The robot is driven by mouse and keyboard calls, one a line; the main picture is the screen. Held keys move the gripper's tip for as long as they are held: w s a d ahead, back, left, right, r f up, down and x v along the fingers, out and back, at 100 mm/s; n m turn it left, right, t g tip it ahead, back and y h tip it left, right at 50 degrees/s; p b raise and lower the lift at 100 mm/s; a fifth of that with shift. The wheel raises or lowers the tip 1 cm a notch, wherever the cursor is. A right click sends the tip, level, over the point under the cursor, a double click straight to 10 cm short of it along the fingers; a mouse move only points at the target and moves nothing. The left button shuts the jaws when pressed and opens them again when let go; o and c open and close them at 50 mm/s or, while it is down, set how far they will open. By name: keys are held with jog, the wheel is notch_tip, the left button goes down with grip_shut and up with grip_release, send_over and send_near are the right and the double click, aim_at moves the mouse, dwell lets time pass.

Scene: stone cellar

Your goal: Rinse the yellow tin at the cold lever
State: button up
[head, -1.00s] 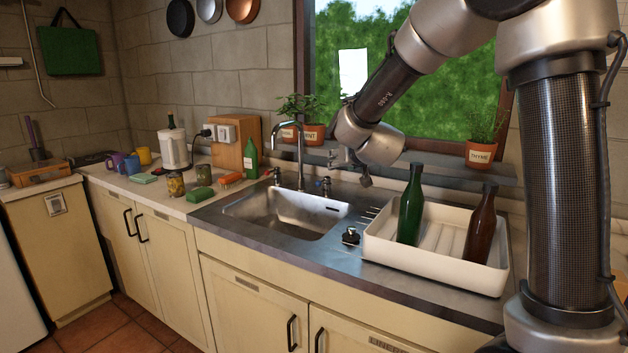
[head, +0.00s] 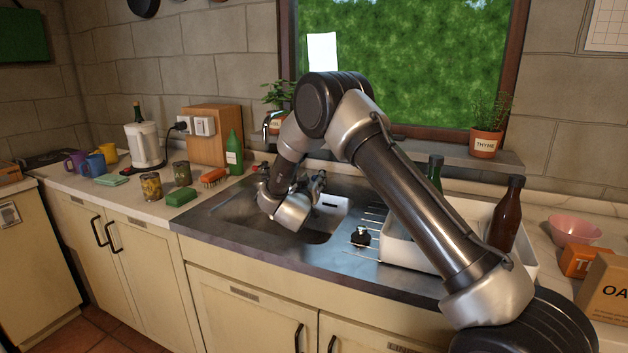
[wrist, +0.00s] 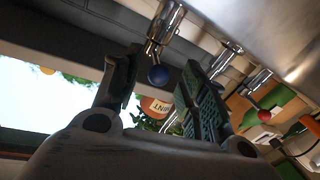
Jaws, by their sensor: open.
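The tin with the yellowish label (head: 151,186) stands upright on the counter left of the sink (head: 330,222) in the head view. My gripper (head: 318,186) is at the back of the sink, far right of the tin and partly hidden by my wrist. In the wrist view my gripper (wrist: 162,82) is open and empty. The blue-ended cold lever (wrist: 158,75) shows between its fingers; I cannot tell how far beyond them it is. The red-ended lever (wrist: 264,115) is to the right. In the head view the tap spout (head: 268,122) is partly behind my arm.
A darker tin (head: 182,173), green sponge (head: 181,197), brush (head: 213,176) and green bottle (head: 234,153) stand near the yellowish tin. A white rack (head: 400,252) with bottles is right of the sink. Potted thyme (head: 486,140) stands on the sill.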

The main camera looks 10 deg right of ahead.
jog(key=shift+x, duration=1.05)
grip_shut()
jog(key=shift+s+d+n+t+y, duration=0.3)
jog(key=shift+d+n+y, duration=0.25)
jog(key=shift+y, duration=0.35)
jog(key=shift+s+d+n+t+y, duration=0.1)
jog(key=shift+d+n+t+y, duration=0.15)
jog(key=shift+n+y, duration=0.8)
grip_release()
jog(key=shift+a, duration=0.1)
